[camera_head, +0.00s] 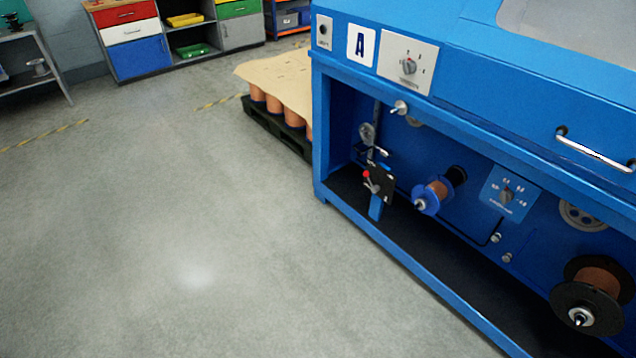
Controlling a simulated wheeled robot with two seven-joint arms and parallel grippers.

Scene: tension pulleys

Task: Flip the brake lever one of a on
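The bracket sits on a blue post. Which position the lever is in, I cannot tell. Neither of my grippers shows in this view.
A blue spool with copper wire (432,197) and a black spool (597,290) sit in the bay. A frame rail (430,270) runs along its lower front. A pallet with copper rolls (275,100) stands behind. The grey floor (170,220) at left is clear.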

